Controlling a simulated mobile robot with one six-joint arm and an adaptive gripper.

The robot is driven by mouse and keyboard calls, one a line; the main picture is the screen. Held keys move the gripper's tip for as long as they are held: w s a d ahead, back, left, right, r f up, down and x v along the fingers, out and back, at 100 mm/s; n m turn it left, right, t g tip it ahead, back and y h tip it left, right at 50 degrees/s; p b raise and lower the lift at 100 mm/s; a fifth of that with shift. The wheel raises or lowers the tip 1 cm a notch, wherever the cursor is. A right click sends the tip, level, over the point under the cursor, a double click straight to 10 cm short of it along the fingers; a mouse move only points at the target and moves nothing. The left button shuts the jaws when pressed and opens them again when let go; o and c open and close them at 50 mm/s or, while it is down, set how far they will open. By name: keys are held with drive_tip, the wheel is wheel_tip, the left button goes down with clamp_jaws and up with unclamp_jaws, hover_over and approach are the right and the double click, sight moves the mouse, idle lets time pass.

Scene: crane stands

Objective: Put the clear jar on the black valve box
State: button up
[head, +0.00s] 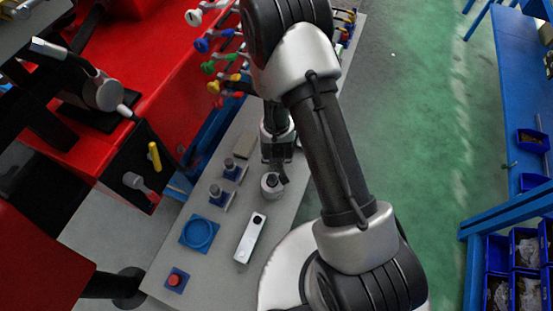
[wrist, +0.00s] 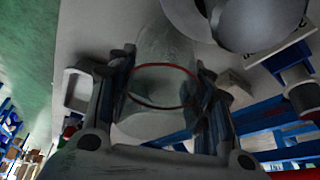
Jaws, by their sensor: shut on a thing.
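The clear jar (wrist: 160,110), see-through with a red ring around it, sits between the two fingers of my gripper (wrist: 165,68) in the wrist view. The fingers are shut on its sides. In the head view my gripper (head: 279,158) points down over the grey bench, and my arm hides much of it; I cannot make out the jar there. The black valve box (head: 137,172), with a yellow lever and a grey lever on its face, is to the left of my gripper, beside the red machine. Its top is partly hidden.
The grey bench (head: 225,205) carries a silver round part (head: 272,185), a white block (head: 250,238), a blue ring dish (head: 199,233), small blue-based fittings (head: 219,192) and a red button (head: 175,280). Coloured valve handles (head: 207,68) stick out behind. Green floor lies right.

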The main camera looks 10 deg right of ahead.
wheel_tip(320, 180, down, 2)
drive_tip(key=shift+r, duration=0.1)
drive_tip(key=o, duration=0.6)
drive_tip(key=shift+f+b, duration=0.2)
drive_tip(key=shift+b, duration=0.1)
drive_tip(key=o, duration=0.4)
drive_tip(key=shift+o, duration=0.2)
drive_tip(key=shift+r, duration=0.2)
